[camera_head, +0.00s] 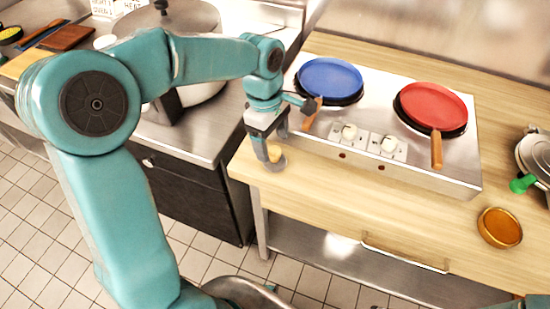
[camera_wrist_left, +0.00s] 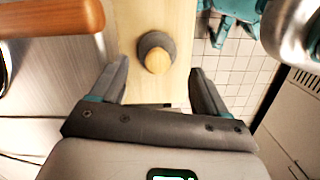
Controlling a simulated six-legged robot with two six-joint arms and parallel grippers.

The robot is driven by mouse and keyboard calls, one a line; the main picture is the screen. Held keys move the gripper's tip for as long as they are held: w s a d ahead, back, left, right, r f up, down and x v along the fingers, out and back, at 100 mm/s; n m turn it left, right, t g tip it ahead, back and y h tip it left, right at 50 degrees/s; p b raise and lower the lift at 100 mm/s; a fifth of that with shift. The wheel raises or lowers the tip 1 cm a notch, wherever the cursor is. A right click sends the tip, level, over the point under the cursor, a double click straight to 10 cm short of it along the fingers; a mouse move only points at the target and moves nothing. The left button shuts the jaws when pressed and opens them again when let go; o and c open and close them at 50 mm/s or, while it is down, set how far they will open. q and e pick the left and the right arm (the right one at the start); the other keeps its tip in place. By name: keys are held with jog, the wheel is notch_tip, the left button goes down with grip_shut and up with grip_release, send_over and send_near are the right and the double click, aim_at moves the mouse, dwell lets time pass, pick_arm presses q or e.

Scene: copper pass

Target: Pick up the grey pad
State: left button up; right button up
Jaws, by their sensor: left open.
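The grey pad (camera_wrist_left: 155,39) is a small round grey piece with a pale wooden knob (camera_wrist_left: 157,61) on it. It sits on the wooden counter near its edge, between the fingers in the left wrist view. My left gripper (camera_wrist_left: 158,72) is open and empty, with one finger to each side of the pad's line. In the head view the left gripper (camera_head: 264,150) points down over the counter's left front corner. The knob (camera_head: 275,154) shows beside its finger there, and most of the grey part is hidden. My right gripper is not in view.
A steel stove (camera_head: 330,138) stands behind, with a blue pan (camera_head: 330,76) and a red pan (camera_head: 434,104); their wooden handles point forward. An amber dish (camera_head: 499,227) and a pot with a green handle (camera_head: 524,183) are at the right. The front counter strip between is clear.

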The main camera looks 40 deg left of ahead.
aim_at(275, 150)
pick_arm(q)
jog(key=shift+s+f, duration=0.15)
jog(key=shift+f, duration=0.2)
jog(key=f, duration=0.4)
jog(key=shift+w+d+f, duration=0.1)
jog(key=shift+w+d, duration=0.2)
jog(key=shift+w, duration=0.1)
jog(key=shift+s+f, duration=0.2)
jog(key=shift+f, duration=0.15)
jog(key=shift+w, duration=0.1)
jog(key=c, duration=0.8)
